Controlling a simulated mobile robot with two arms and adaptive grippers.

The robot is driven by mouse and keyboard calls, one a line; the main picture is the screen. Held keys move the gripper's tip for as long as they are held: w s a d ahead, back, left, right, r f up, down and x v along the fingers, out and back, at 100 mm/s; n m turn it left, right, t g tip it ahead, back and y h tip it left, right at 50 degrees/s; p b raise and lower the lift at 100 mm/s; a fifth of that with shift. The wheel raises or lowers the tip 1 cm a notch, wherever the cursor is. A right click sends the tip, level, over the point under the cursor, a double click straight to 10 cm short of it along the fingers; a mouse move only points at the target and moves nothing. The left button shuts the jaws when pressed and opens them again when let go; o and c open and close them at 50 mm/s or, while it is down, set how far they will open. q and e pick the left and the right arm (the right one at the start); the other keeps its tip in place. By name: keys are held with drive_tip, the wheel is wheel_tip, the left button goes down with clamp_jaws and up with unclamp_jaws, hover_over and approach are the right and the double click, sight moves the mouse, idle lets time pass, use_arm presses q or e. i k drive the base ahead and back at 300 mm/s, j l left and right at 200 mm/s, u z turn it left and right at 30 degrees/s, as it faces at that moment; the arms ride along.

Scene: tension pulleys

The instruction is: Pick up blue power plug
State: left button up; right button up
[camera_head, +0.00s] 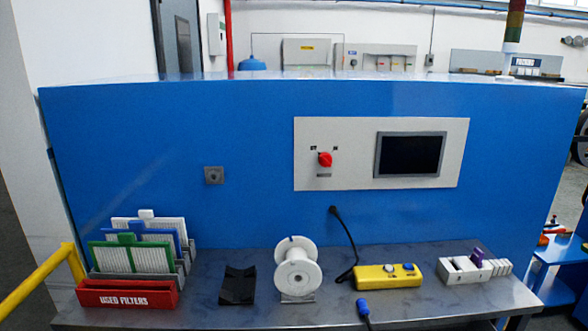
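The blue power plug (362,306) lies near the front edge of the grey metal table (225,318), just below the yellow box. A dark cable (367,321) runs from its lower end toward the bottom of the picture. A grey socket (214,175) sits on the blue panel, with nothing plugged in. Neither of my grippers shows in the head view, and nothing touches the plug.
A yellow control box (388,276) with a black cable to the panel stands behind the plug. A white spool (297,267) and a black holder (238,285) are to its left. Filters fill a rack beside a red bin (127,297). A grey block (474,268) stands right.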

sight(361, 303)
drive_tip(key=z, duration=1.15)
drive_tip(key=k+j, duration=0.1)
drive_tip(key=j, duration=0.3)
drive_tip(key=k+j, duration=0.1)
drive_tip(key=j, duration=0.3)
drive_tip(key=k+j, duration=0.1)
drive_tip(key=j, duration=0.3)
